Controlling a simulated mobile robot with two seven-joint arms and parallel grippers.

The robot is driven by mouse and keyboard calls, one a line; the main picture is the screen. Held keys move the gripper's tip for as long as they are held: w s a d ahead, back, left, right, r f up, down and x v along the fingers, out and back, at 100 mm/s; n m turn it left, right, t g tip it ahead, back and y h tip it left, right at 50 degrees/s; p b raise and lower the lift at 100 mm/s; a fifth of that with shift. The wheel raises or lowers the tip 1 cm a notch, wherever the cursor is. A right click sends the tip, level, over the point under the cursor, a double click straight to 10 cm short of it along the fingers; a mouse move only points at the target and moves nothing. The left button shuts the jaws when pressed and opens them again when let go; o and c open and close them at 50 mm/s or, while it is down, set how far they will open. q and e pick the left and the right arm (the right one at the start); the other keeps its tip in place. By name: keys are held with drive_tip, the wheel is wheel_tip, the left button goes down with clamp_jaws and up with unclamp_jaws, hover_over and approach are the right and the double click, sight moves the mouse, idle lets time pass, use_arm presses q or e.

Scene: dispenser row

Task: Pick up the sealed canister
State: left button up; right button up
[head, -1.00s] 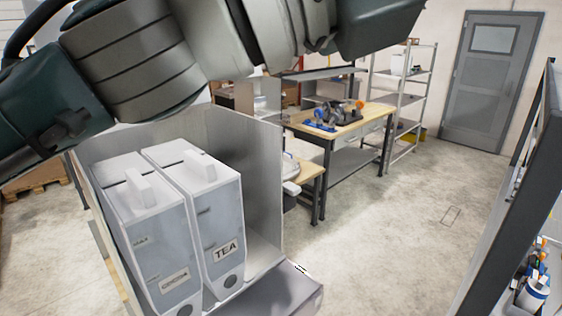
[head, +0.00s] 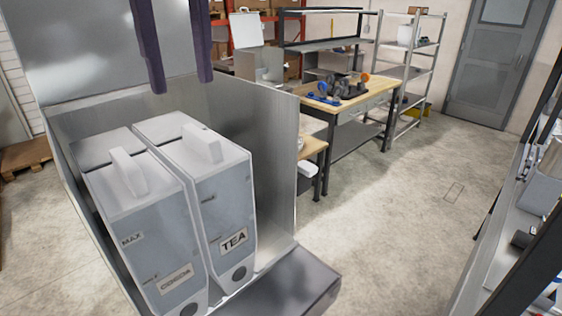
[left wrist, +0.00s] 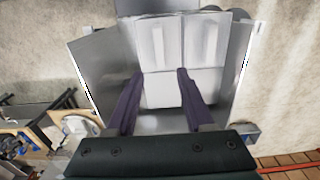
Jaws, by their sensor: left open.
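Two white canisters with raised lid handles stand side by side in a grey metal bay (head: 272,150). The left one (head: 145,215) has a label that is hard to read, perhaps COCOA, and a MAX mark. The right one (head: 222,200) is labelled TEA. I cannot tell which is sealed. My left gripper (head: 181,86) is open and empty, its dark purple fingers pointing down above and behind the canisters. In the left wrist view, the spread fingers (left wrist: 160,72) overlap the two pale lids, with a handle on each. My right gripper is not in view.
The bay's metal walls rise behind and to the right of the canisters. A wooden-topped bench (head: 345,106) with tools stands beyond, beside a shelf rack (head: 410,65). Another shelf (head: 525,200) borders the right edge. The floor between is open.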

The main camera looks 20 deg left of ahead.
sight(186, 125)
use_arm(q)
drive_tip(key=f+b, duration=0.1)
drive_tip(key=f, duration=0.1)
drive_tip(key=f+b, duration=0.1)
drive_tip(key=f, duration=0.1)
drive_tip(key=a+f+b, duration=0.1)
drive_tip(key=f, duration=0.1)
drive_tip(key=shift+w, duration=0.15)
drive_tip(key=shift+r, duration=0.1)
clamp_jaws()
idle(1.1)
